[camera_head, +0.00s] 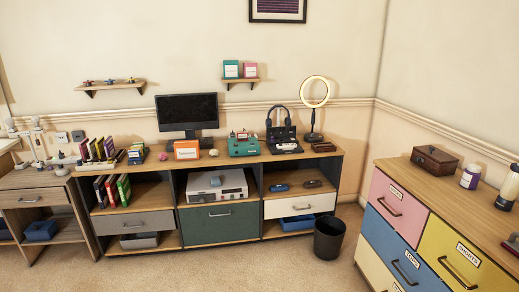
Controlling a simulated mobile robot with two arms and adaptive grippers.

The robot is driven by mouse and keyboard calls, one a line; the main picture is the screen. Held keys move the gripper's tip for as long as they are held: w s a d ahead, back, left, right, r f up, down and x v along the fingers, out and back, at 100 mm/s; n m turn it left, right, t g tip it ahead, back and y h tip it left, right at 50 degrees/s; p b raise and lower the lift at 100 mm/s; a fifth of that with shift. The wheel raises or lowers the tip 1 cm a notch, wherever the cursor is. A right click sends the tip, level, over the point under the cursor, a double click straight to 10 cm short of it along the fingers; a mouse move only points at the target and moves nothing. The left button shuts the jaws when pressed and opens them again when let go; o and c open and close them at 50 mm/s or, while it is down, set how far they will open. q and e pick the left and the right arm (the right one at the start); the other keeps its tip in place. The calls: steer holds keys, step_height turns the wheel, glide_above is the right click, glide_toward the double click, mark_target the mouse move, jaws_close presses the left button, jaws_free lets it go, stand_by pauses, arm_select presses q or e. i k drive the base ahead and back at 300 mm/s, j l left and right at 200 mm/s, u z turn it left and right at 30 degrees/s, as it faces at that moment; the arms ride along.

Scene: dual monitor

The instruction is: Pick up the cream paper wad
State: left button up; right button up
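A small crumpled yellowish-cream ball (213,152), which looks like the cream paper wad, sits on the long desk top (220,165). It is just right of an orange and white box (186,149) and left of a green device (243,145). A pinkish crumpled ball (163,156) lies on the same desk, left of the orange box. Both are small in the picture, so their exact colours are hard to tell. Neither of my grippers is in view.
A monitor (188,112) stands behind the wad. A headphone stand (281,130) and ring light (314,105) are to the right. A black bin (329,238) is on the floor by a coloured dresser (430,220). The carpet (230,268) before the desk is clear.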

mark_target(213, 152)
steer(key=i, duration=2.35)
